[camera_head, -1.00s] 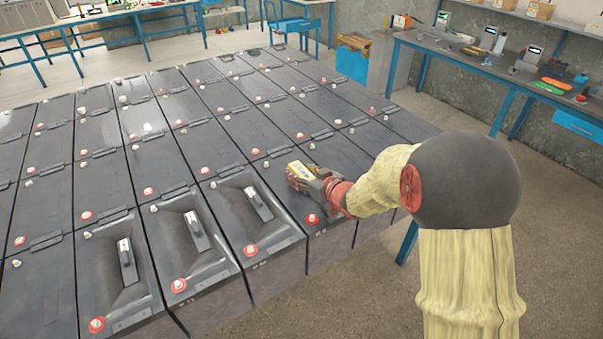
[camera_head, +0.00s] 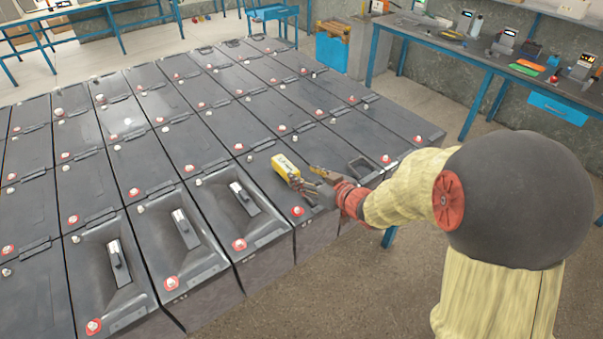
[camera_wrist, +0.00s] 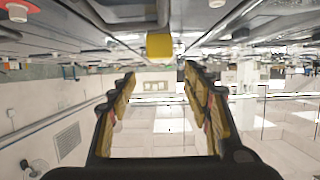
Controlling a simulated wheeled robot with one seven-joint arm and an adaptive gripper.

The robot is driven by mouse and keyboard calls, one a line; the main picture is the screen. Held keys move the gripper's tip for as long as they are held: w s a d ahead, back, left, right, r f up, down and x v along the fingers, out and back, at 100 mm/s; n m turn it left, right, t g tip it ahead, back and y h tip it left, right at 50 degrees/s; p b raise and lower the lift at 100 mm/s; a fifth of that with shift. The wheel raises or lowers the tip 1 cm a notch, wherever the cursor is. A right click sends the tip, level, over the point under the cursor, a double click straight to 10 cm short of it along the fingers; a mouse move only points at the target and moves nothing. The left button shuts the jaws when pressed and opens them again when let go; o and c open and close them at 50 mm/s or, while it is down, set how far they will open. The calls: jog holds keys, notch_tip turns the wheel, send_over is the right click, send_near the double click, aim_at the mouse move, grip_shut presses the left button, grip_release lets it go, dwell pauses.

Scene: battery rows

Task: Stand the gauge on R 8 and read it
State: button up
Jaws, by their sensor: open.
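The yellow gauge (camera_head: 286,168) with a pale upper face sits on the dark top of a battery in the front row. Its reading is too small to make out. My gripper (camera_head: 313,180) is open and empty, low over the same battery, just right of the gauge and apart from it. In the wrist view, which is upside down, the gauge (camera_wrist: 159,46) shows beyond and between my open fingers (camera_wrist: 160,80). No R 8 marking is legible, so I cannot tell which battery bears it.
Rows of dark batteries with red and white terminal caps fill the left. Recessed batteries with upright handles (camera_head: 243,198) stand left of the gauge. A blue-legged bench (camera_head: 470,55) with tools runs along the back right. Open floor (camera_head: 340,290) lies in front.

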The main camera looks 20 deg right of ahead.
jog(key=s+d+r+m+g+h, duration=0.3)
jog(key=s+d+r+h, duration=0.25)
jog(key=s+r, duration=0.4)
jog(key=s+a+g, duration=0.2)
jog(key=s+a, duration=0.2)
jog(key=s, duration=0.6)
jog(key=s+a+r+g+y, duration=0.1)
jog(key=s+a, duration=0.4)
jog(key=s, duration=0.6)
jog(key=shift+r+m+g, duration=0.3)
jog(key=shift+g, duration=0.6)
